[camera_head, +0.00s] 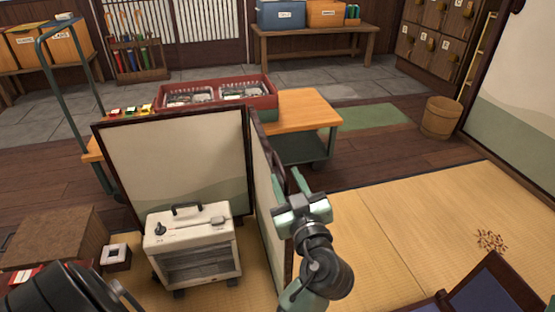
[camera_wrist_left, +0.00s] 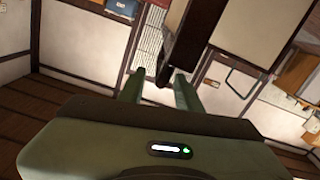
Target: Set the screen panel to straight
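The folding screen has a wide cream and green left panel (camera_head: 180,160) facing me. Its narrow-looking right panel (camera_head: 265,190) is folded forward toward me, at a sharp angle to the left one. My left gripper (camera_head: 292,180) is at the top of the right panel's near edge. In the left wrist view its two fingers (camera_wrist_left: 158,92) are spread apart, with the dark frame edge (camera_wrist_left: 170,70) of a panel reaching down between them. I cannot tell whether the fingers touch the frame. My right gripper is out of view.
A white heater (camera_head: 192,245) stands inside the fold, close to both panels. A wooden cart (camera_head: 310,110) with a red tray (camera_head: 262,100) stands behind the screen. Open tatami (camera_head: 410,215) lies to the right. A wooden box (camera_head: 50,240) is at left.

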